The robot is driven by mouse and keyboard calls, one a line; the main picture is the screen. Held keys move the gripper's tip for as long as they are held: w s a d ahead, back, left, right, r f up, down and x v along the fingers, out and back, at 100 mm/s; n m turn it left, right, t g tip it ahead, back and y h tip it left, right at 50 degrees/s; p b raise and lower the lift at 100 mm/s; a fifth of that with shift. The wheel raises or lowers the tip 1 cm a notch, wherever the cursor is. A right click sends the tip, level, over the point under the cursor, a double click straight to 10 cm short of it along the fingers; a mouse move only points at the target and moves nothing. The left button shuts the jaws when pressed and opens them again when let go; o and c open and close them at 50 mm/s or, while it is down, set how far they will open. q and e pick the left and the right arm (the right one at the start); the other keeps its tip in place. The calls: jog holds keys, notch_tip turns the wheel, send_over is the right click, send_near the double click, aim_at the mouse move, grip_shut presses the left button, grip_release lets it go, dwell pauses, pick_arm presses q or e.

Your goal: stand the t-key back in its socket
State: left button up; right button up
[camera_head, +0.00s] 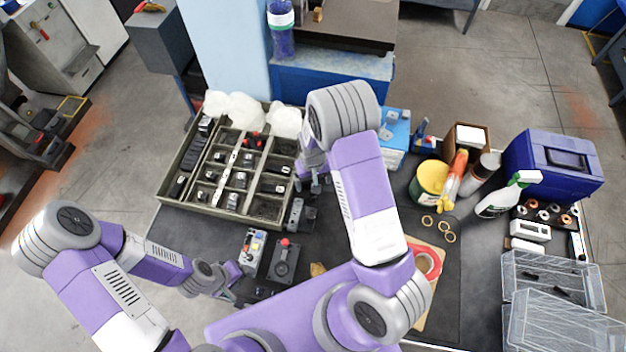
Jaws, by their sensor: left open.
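My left gripper (232,288) is open, low at the front of the bench, beside a small grey box with coloured knobs (251,249). Right of that box stands a dark box with a red knob (284,258). I cannot make out the t-key or its socket for certain at this size. Small dark pieces lie near the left gripper, too small to name. My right gripper (312,182) hangs at the right edge of the compartment tray (170,183), mostly hidden by its own arm; its jaws are not clear.
The tray holds small dark parts, with white fluffy lumps (236,107) behind it. At right stand a yellow-green can (431,180), a spray bottle (497,200), a blue case (553,165) and clear boxes (552,280). Bare dark mat (185,232) shows left of the knobbed boxes.

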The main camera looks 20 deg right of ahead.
pick_arm(q)
jog(key=shift+f+b, duration=1.55)
pick_arm(e)
jog(key=shift+f, duration=1.9)
pick_arm(q)
jog(key=shift+s+a+f, duration=0.1)
jog(key=shift+f, duration=0.15)
pick_arm(e)
jog(key=shift+s+f, duration=0.1)
jog(key=shift+f, duration=0.1)
jog(key=o, duration=0.7)
pick_arm(q)
jog(key=shift+r, duration=0.1)
pick_arm(e)
jog(key=shift+o, duration=0.2)
jog(key=shift+r, duration=0.15)
pick_arm(q)
jog(key=shift+r+p, duration=0.35)
pick_arm(e)
jog(key=shift+r, duration=0.55)
pick_arm(q)
notch_tip(320, 180, up, 5)
jog(key=p, duration=0.5)
jog(key=shift+r, duration=0.2)
pick_arm(e)
notch_tip(320, 180, up, 7)
jog(key=shift+s+f, duration=0.1)
